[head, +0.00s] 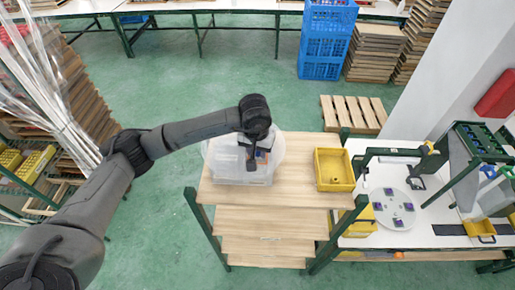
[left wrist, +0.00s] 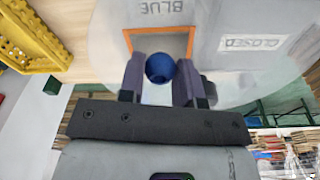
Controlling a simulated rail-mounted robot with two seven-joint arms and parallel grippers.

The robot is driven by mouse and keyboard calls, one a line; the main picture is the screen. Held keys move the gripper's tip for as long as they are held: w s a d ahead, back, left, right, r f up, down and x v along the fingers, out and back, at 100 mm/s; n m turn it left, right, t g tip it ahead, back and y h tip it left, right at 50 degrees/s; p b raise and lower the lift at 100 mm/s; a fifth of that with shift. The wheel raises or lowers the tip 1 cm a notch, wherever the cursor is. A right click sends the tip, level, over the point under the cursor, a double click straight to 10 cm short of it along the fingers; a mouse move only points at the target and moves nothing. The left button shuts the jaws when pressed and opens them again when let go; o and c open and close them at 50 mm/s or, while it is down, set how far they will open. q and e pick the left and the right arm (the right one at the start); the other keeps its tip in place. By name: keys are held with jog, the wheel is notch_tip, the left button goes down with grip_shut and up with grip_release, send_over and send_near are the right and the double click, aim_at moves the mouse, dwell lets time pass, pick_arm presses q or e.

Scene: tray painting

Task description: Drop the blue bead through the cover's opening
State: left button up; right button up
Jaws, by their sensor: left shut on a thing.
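The blue bead (left wrist: 160,68) is a small ball between the two fingertips of my left gripper (head: 252,160), which is shut on it. The translucent cover (left wrist: 215,75) bears an upside-down "BLUE" label and a "CLOSED" label. Its opening (left wrist: 160,40) has an orange frame and shows just beyond the bead in the left wrist view. The fingertips overlap its near edge; I cannot tell the height above it. In the head view my gripper is over the clear box (head: 232,172) with this cover, and the bead is too small to make out. My right gripper is not in view.
A yellow bin (head: 334,170) stands right of the box on the wooden table (head: 285,192). A white bench (head: 430,205) with a round plate (head: 393,208) is farther right. Clear tabletop lies between box and bin.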

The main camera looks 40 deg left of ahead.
pick_arm(q)
jog(key=o, duration=1)
jog(key=shift+c, duration=0.2)
notch_tip(320, 180, up, 14)
jog(key=s+b, duration=0.1)
jog(key=b, duration=0.2)
jog(key=shift+s+d+b, duration=0.25)
jog(key=shift+d+b, duration=0.1)
jog(key=shift+f, duration=0.15)
